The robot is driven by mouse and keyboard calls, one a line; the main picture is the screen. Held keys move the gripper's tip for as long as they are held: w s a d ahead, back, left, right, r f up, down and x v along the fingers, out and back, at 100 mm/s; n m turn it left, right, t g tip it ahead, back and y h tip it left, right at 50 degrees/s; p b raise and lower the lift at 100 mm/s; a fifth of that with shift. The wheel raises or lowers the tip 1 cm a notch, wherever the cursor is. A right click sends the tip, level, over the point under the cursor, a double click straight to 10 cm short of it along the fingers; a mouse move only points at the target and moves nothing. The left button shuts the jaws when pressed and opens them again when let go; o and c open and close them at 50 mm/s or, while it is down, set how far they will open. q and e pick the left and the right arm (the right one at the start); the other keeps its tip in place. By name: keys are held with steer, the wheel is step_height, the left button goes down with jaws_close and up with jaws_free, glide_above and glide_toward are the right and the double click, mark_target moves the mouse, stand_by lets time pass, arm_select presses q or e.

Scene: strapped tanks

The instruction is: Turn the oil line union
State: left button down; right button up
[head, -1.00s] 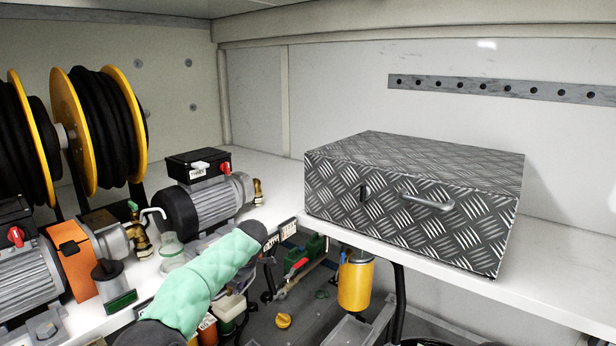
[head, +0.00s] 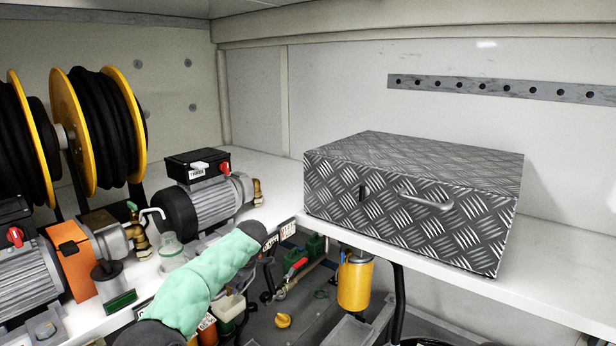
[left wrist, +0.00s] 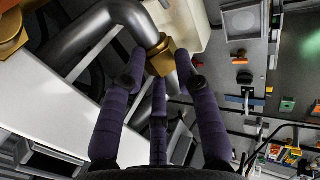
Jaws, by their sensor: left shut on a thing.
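A brass hexagonal union (left wrist: 160,57) sits on a bent grey metal pipe (left wrist: 92,38) in the left wrist view. My left gripper (left wrist: 161,76) has its dark purple fingers closed around the union, with fingertips on either side and one finger in the middle. The middle fingertip's contact is partly hidden. In the head view my left arm comes in with a mint-green sleeve and reaches down past the shelf's front edge. The union cannot be made out there. My right gripper is in neither view.
A tread-plate metal box (head: 415,200) stands on the white shelf (head: 555,295). Hose reels (head: 100,125) and a grey motor pump (head: 210,195) stand at the left. A yellow canister (head: 355,280) and a yellow knob (head: 283,320) sit below the shelf. Another brass fitting (left wrist: 10,32) lies near the gripper.

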arm_select(q)
steer(key=shift+s+f, duration=0.1)
steer(key=shift+f, duration=0.45)
steer(key=shift+w+a+g+h, duration=0.15)
steer(key=shift+g+h, duration=0.3)
steer(key=shift+h, duration=0.1)
steer(key=shift+w+a+g+h, duration=0.1)
steer(key=shift+a+g+h, duration=0.05)
steer(key=shift+g+h, duration=0.35)
steer(key=c, duration=0.8)
jaws_free()
steer(key=shift+s+r, duration=0.1)
steer(key=shift+o, duration=0.2)
steer(key=shift+r, duration=0.1)
steer(key=shift+r, duration=0.15)
